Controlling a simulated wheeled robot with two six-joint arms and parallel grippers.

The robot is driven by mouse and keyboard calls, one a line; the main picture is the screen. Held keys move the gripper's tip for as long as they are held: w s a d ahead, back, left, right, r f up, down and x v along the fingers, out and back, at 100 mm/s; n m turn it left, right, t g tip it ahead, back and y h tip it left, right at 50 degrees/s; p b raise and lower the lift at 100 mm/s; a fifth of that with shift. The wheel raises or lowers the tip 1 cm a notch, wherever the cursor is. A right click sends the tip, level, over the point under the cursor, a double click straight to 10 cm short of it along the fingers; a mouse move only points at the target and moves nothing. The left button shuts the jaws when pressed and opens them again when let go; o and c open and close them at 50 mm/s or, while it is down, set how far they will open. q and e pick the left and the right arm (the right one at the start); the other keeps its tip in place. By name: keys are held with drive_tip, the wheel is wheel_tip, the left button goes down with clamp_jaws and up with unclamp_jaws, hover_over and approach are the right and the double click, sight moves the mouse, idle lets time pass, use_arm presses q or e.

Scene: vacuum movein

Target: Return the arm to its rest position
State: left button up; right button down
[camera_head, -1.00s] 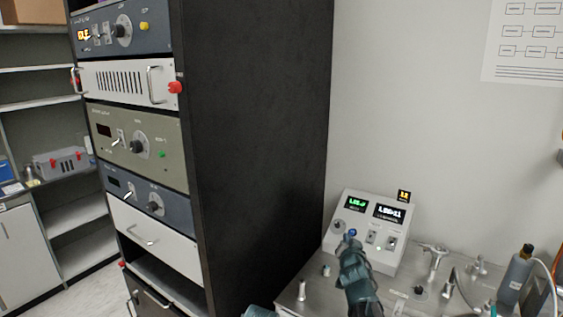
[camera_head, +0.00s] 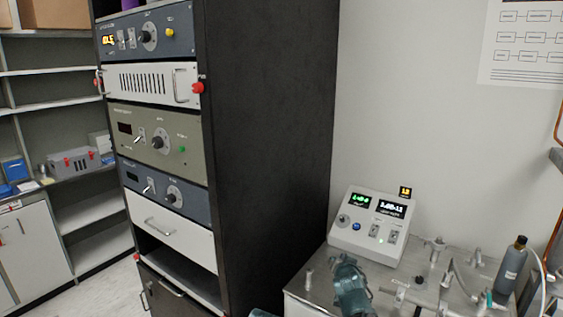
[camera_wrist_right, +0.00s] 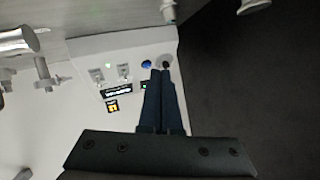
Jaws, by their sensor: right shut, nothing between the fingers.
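My right gripper (camera_wrist_right: 161,78) is shut and empty, its two dark fingers side by side in the right wrist view. They point toward a white controller box (camera_wrist_right: 147,50) with a blue button (camera_wrist_right: 146,64) and a black knob. In the head view, my teal right arm and gripper (camera_head: 346,262) are at the bottom centre, in front of and below the controller (camera_head: 370,228). There is a visible gap below its blue button (camera_head: 356,226). The controller's two displays are lit.
A tall black rack (camera_head: 265,150) with instrument panels stands left of my arm. The metal bench (camera_head: 315,284) carries several fittings and a dark bottle (camera_head: 511,265) at the right. Shelves (camera_head: 50,70) are at the far left.

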drive_tip(key=s+a+f+g, duration=0.1)
drive_tip(key=s+f, duration=0.1)
drive_tip(key=s+a+f+n+g, duration=0.1)
drive_tip(key=s+a+f, duration=0.1)
drive_tip(key=s, duration=0.1)
drive_tip(key=s+a+f+n+g, duration=0.1)
drive_tip(key=s+f+g, duration=0.1)
drive_tip(key=shift+s+a+f, duration=0.15)
drive_tip(key=shift+a+f, duration=0.05)
drive_tip(key=shift+a, duration=0.15)
drive_tip(key=s+a+f+n+g, duration=0.2)
drive_tip(key=s+a+g, duration=0.1)
drive_tip(key=s, duration=0.5)
drive_tip(key=s+a+f+n+g, duration=0.2)
drive_tip(key=s+a+n+g, duration=0.1)
drive_tip(key=s, duration=0.5)
drive_tip(key=s+a+f+n+g+y, duration=0.1)
drive_tip(key=s+a+f+n+g, duration=0.1)
drive_tip(key=s, duration=0.6)
drive_tip(key=shift+s+a+f+n+g, duration=0.15)
drive_tip(key=shift+a+f+n+g, duration=0.15)
drive_tip(key=shift+a+f+g, duration=0.4)
drive_tip(key=shift+d+r, duration=0.15)
drive_tip(key=shift+d, duration=0.05)
